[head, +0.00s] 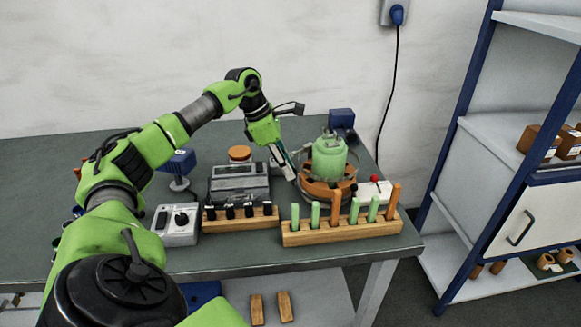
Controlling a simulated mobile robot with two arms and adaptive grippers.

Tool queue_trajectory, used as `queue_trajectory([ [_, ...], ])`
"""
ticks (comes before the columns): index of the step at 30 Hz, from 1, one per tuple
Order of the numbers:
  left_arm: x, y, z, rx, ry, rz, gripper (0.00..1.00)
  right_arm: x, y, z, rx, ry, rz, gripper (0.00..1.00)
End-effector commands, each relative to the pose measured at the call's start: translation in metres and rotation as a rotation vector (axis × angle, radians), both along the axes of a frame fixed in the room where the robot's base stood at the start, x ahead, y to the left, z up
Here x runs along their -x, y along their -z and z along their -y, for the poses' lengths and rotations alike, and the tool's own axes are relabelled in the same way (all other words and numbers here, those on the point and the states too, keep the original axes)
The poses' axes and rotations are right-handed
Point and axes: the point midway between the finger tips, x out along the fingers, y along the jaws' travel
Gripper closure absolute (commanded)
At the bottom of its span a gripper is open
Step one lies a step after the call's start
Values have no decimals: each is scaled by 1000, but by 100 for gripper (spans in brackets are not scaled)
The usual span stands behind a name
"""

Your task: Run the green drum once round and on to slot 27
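The green drum (329,156) stands upright at the right part of the bench, inside a brown-orange ring-shaped base (318,190). Slot marks and the number 27 are too small to read. My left arm reaches in from the left, and my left gripper (288,172) points down just left of the drum, close to the base. I cannot tell whether it touches the base, or whether its fingers are open or shut. My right gripper is not in view.
A wooden rack (340,232) with green and orange-brown pegs stands in front of the drum. A white box with a red knob (374,190), a grey device (238,184) and a dial box (175,225) are near. A shelf (500,150) stands right. The bench's (40,170) far left is clear.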

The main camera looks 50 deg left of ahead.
Motion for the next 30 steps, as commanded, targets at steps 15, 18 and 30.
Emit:
queue_trajectory([
  [15, 26, -83, -22, 1, 0, 2, 79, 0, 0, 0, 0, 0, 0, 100],
  [18, 27, -87, -23, 1, 0, 2, 79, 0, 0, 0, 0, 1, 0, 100],
  [30, 27, -87, -23, 1, 0, 1, 79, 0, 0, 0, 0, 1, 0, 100],
])
